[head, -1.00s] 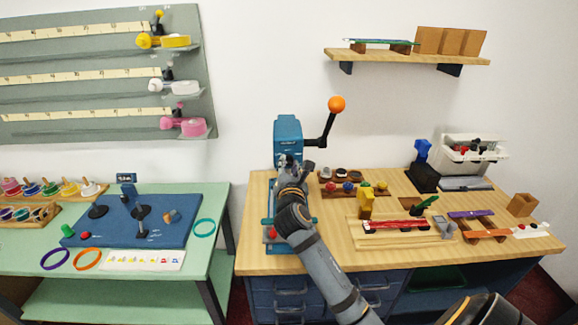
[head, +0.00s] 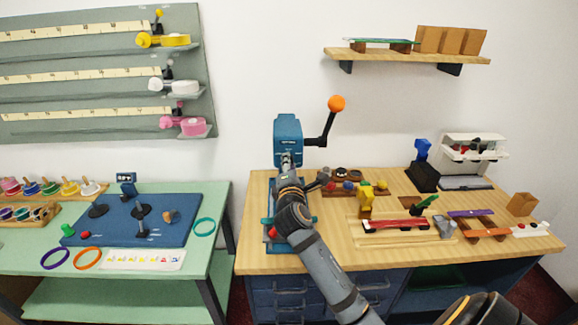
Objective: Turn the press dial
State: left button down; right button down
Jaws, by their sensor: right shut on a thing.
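The blue press (head: 287,128) stands at the left end of the wooden bench. Its black crank with an orange ball knob (head: 336,103) sticks up at the right of its head. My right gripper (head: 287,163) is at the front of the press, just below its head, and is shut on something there. The press dial is hidden or too small to make out behind my gripper, so I cannot see its setting. My left gripper is not in view.
The wooden bench (head: 345,260) holds several small colored parts, a wooden jig with a red strip (head: 395,224) and a white machine (head: 472,150) to the right. A green table (head: 215,195) with a blue mat (head: 180,232) stands left, across a narrow gap.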

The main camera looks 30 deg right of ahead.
jog(key=shift+f+m+b, duration=0.2)
jog(key=shift+m+b, duration=6.9)
jog(key=shift+m, duration=7)
jog(key=shift+a, duration=0.1)
jog(key=c, duration=1)
grip_release()
jog(key=shift+r, duration=0.1)
jog(key=shift+c, duration=0.2)
